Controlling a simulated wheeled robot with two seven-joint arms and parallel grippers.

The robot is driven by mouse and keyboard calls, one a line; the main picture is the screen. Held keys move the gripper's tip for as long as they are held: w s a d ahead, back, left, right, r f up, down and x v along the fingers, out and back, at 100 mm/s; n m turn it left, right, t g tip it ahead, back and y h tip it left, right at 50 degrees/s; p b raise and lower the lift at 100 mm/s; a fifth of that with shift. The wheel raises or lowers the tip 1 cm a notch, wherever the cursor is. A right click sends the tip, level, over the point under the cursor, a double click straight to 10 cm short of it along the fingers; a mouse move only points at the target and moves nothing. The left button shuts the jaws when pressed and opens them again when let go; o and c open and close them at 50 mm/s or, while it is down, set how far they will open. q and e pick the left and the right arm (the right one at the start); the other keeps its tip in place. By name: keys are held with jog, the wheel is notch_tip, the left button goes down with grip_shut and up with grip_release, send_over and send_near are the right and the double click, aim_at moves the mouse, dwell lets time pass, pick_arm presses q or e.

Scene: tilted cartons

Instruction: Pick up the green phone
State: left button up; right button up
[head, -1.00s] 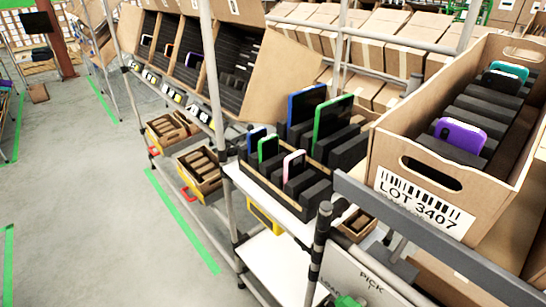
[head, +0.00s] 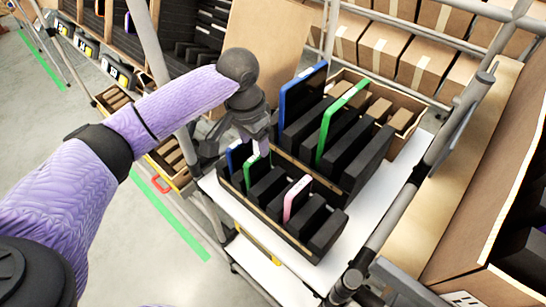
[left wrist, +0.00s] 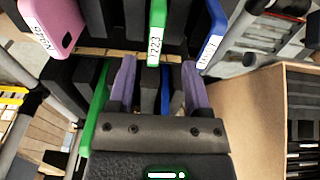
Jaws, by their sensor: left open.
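The green phone (head: 249,172) stands upright in a slot of the front black rack (head: 268,205), partly hidden by my gripper in the head view. In the left wrist view its labelled edge (left wrist: 157,32) shows near the top middle. My left gripper (head: 262,148) is open over the rack beside the phone. In the left wrist view its two purple fingers (left wrist: 160,68) point toward the phone, roughly one on each side of its line. I cannot tell whether they touch it. My right gripper is not in view.
A blue phone (head: 236,155) and a pink phone (head: 297,197) stand in the same rack. Behind it, a larger blue tablet (head: 302,92) and green tablet (head: 340,118) stand upright. A metal post (head: 455,125) and a big carton (head: 500,180) are on the right.

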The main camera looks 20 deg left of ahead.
aim_at(259, 165)
pick_arm(q)
jog(key=f, duration=0.1)
jog(key=s+f, duration=0.1)
jog(key=shift+f+b, duration=0.4)
jog(key=f, duration=0.1)
jog(key=f+b, duration=0.1)
jog(key=f, duration=0.1)
jog(key=w+f, duration=0.1)
jog(key=f, duration=0.1)
jog(key=shift+d+b, duration=0.3)
jog(key=shift+b, duration=0.05)
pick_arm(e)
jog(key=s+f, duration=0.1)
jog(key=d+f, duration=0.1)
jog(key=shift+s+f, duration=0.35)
pick_arm(q)
jog(key=shift+r, duration=0.1)
grip_shut()
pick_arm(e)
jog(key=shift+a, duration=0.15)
